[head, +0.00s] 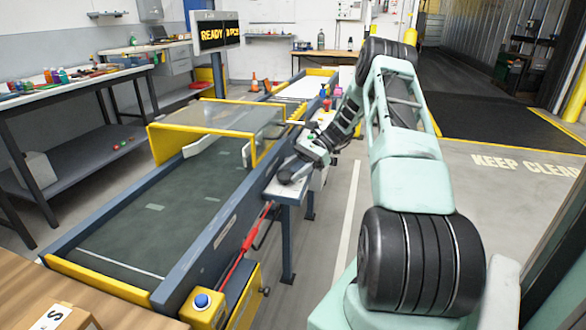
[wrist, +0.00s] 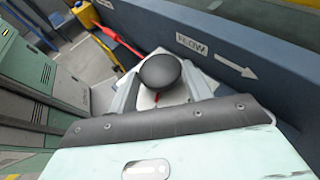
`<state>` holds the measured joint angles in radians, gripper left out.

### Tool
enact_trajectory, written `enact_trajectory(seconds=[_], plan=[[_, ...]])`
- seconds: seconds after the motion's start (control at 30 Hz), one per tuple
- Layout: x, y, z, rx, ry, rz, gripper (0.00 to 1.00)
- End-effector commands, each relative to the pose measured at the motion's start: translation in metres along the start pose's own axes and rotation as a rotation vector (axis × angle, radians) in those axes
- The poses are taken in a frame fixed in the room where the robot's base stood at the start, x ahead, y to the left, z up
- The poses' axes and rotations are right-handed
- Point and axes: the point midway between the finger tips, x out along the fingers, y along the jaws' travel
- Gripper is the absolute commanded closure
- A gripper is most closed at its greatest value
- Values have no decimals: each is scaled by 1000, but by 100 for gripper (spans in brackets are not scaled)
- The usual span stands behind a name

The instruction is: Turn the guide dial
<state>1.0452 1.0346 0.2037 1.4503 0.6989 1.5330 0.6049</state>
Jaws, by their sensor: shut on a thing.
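The guide dial (wrist: 160,70) is a dark, round-topped knob in the middle of the wrist view, with a small red mark just below it. It sits on a light grey plate beside the blue conveyor wall. My gripper (wrist: 162,90) has its light grey fingers on both sides of the knob and is shut on it. In the head view my gripper (head: 291,170) is low over a small grey shelf (head: 287,193) on the conveyor's right side. The gripper mostly hides the dial there, and its turn angle cannot be read.
The conveyor (head: 160,215) runs diagonally with a clear, yellow-framed guard (head: 225,118) over it. A red handle (head: 240,256) hangs below its side, near a yellow box with a blue button (head: 202,300). A sign (head: 218,33) reads READY. Open floor lies right.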

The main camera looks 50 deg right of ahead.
Motion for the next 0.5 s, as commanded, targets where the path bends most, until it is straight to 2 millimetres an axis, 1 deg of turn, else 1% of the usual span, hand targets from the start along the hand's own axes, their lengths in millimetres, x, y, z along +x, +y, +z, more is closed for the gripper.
enact_trajectory(seconds=[0.37, 0.4, 0.43, 0.5], plan=[[-1, 0, 0, -1, 1, 2, 73], [-1, 0, 0, -1, 1, 2, 39], [-1, 0, 0, -1, 1, 2, 31], [-1, 0, 0, -2, 1, 2, 29]])
